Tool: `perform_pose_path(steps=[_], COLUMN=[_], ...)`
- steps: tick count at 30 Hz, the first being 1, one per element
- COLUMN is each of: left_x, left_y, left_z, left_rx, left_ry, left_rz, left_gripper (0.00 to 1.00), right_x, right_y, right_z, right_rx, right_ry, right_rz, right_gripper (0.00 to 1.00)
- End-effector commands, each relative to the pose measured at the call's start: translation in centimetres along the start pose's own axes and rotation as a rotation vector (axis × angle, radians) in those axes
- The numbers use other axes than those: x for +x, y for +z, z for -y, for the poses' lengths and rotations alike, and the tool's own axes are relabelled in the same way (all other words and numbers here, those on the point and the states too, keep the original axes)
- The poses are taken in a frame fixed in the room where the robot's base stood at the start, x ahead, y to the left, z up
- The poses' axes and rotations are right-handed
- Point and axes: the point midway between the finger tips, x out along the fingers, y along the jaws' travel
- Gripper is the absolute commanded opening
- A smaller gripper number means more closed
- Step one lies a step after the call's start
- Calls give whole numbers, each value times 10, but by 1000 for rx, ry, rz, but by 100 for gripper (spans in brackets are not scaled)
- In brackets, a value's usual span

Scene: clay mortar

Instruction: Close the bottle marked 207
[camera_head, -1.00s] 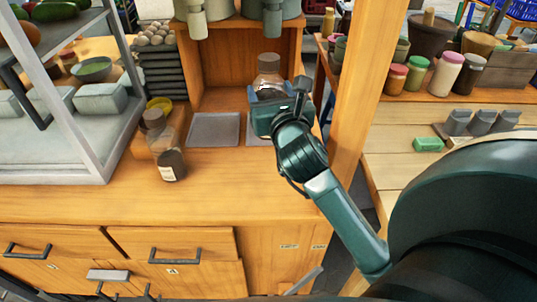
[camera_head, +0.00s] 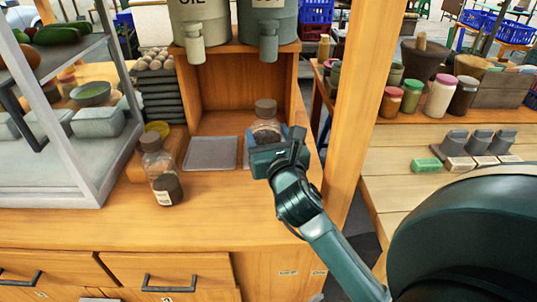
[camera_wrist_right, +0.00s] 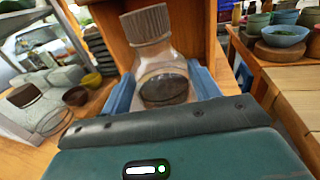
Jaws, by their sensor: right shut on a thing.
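My right gripper (camera_head: 266,140) is shut on a clear glass bottle (camera_head: 265,125) with a brown cap and dark contents. In the right wrist view the bottle (camera_wrist_right: 160,75) is upright between the blue fingers, its cap on the neck. The gripper hides its lower part in both views, so I cannot tell whether it touches the pad below. A second clear bottle (camera_head: 165,185), with a brown top, dark contents and a white label, stands on the counter at the left. I can read no number on either bottle. My left gripper is not in view.
A grey square pad (camera_head: 211,153) lies on the counter left of the held bottle; another is mostly hidden behind my gripper. Dispensers (camera_head: 200,25) hang above. A wooden post (camera_head: 362,90) stands to the right and a metal-framed rack (camera_head: 85,165) to the left.

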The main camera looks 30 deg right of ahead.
Motion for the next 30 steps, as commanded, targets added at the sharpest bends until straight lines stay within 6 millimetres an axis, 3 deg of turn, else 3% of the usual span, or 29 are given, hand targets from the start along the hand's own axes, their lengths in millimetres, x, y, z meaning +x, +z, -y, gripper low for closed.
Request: perform_pose_path(steps=[9,23,24,30], left_x=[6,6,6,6], left_y=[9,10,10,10], left_z=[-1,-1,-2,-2], left_rx=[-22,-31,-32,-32], left_ry=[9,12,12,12], left_rz=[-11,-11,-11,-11], left_gripper=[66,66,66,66], right_x=[0,0,0,0], right_y=[-46,-52,-54,-53], right_z=[0,0,0,0], right_rx=[1,0,0,0], right_ry=[-2,0,-1,-1], right_rz=[0,2,-1,-1], right_gripper=[0,0,62,79])
